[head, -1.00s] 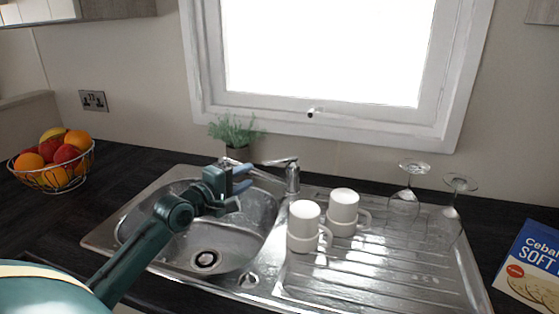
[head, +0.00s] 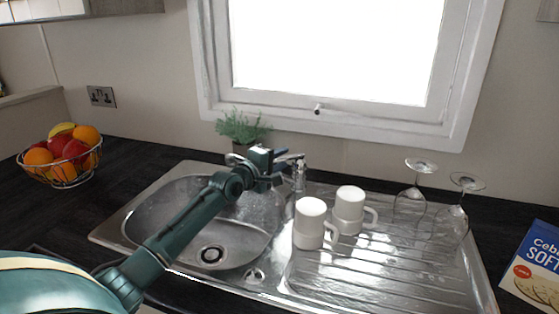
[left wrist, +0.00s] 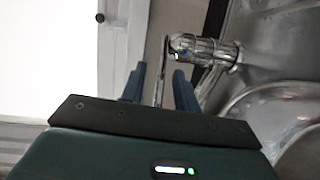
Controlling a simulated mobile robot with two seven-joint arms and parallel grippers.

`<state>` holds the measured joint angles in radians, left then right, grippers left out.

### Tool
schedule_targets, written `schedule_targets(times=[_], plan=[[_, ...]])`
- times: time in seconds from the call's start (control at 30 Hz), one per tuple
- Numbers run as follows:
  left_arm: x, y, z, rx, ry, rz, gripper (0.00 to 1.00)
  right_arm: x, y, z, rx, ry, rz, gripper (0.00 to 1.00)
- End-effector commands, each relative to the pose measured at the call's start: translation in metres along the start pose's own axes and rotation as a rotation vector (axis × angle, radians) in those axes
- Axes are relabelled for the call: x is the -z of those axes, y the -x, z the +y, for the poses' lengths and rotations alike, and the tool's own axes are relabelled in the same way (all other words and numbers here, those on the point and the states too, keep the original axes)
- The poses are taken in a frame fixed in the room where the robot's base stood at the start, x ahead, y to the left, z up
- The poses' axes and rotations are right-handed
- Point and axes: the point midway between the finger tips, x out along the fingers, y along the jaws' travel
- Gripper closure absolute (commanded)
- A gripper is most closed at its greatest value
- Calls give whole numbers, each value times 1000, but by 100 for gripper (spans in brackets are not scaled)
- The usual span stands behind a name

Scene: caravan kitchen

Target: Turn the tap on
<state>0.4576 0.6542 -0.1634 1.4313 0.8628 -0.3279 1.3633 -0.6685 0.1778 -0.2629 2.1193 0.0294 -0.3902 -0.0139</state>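The chrome tap (head: 299,178) stands at the back of the steel sink (head: 165,196), between bowl and drainer. In the left wrist view the tap body (left wrist: 205,50) lies sideways, and its thin lever (left wrist: 161,75) reaches into the space between my fingers. My left gripper (head: 284,156) is at the tap's top, over the back of the bowl. In the left wrist view the blue fingers of my left gripper (left wrist: 159,85) are apart, one on each side of the lever. I cannot tell whether either touches it. My right gripper is not in view.
Two white mugs (head: 310,222) stand on the drainer just right of the tap, with upturned glasses (head: 411,190) further right. A potted plant (head: 242,128) is behind the bowl, close to my gripper. A fruit basket (head: 62,158) is at the left.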

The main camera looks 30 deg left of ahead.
Motion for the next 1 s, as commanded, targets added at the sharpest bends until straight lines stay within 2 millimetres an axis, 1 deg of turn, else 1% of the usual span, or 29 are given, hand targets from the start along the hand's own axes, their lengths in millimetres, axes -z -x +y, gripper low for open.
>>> schedule_targets(times=[0.07, 0.1, 0.47, 0.9, 1.0], plan=[[0, 0, 0, 0, 0, 0, 69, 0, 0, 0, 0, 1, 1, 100], [0, 0, 0, 0, 0, 0, 71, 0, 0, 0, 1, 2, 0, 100], [0, 0, 0, 0, 0, 0, 100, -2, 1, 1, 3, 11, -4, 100], [0, 0, 0, 0, 0, 0, 100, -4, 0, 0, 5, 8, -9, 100], [1, -3, 1, 6, -1, 1, 100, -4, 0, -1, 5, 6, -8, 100]])
